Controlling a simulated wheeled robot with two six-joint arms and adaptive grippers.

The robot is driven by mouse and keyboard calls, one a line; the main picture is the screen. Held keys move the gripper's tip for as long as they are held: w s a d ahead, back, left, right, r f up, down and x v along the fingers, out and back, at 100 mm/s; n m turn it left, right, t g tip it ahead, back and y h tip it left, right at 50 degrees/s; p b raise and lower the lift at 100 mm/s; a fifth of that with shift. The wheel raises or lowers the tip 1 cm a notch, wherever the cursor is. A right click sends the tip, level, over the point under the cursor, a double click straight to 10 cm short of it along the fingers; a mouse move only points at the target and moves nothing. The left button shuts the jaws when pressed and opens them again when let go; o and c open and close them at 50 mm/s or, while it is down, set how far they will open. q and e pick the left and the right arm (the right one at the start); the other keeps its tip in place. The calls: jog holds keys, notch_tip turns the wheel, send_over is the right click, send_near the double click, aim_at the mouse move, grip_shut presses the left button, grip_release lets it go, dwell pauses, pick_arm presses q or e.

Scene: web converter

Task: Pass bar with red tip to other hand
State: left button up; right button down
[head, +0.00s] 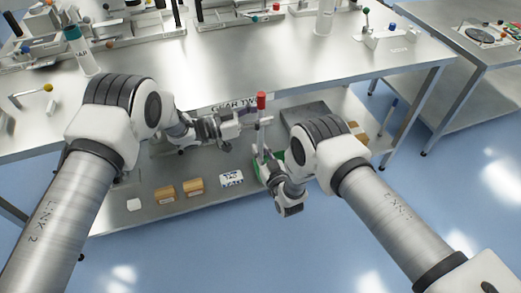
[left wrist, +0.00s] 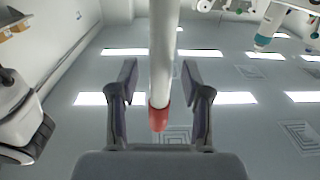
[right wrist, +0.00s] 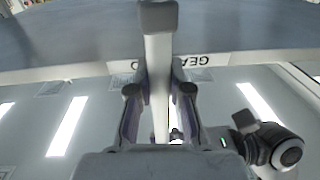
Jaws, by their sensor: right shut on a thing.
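The pale bar (head: 261,132) with its red tip (head: 261,100) stands roughly upright between my two grippers in the head view. My right gripper (head: 266,165) is shut on its lower part from below. In the right wrist view the bar (right wrist: 158,70) runs between the two fingers. My left gripper (head: 255,123) is at the bar's upper part, coming from the left. In the left wrist view the bar (left wrist: 163,50) and red tip (left wrist: 158,118) lie between its open fingers, with a gap on either side.
A steel table (head: 240,65) with fixtures and bottles stands behind the grippers.

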pick_arm(q)
jog(key=shift+a, duration=0.1)
jog(key=v, duration=1.2)
jog(key=a+f+n+t+y, duration=0.4)
jog(key=f+n+y, duration=0.15)
jog(key=f, duration=0.35)
jog(key=s+a+f+n+g+y, duration=0.2)
jog(key=s+a+f+n+y, duration=0.3)
jog(key=s+a+f+y, duration=0.4)
jog(key=s+a+f+n+g+y, duration=0.1)
jog(key=s+a+n+g, duration=0.1)
jog(key=s, duration=1.2)
jog(key=s+a+f+n+g+y, duration=0.2)
jog(key=s+a+g, duration=0.2)
jog(key=s, duration=1)
jog(key=shift+n+g, duration=0.35)
jog(key=shift+g, duration=0.15)
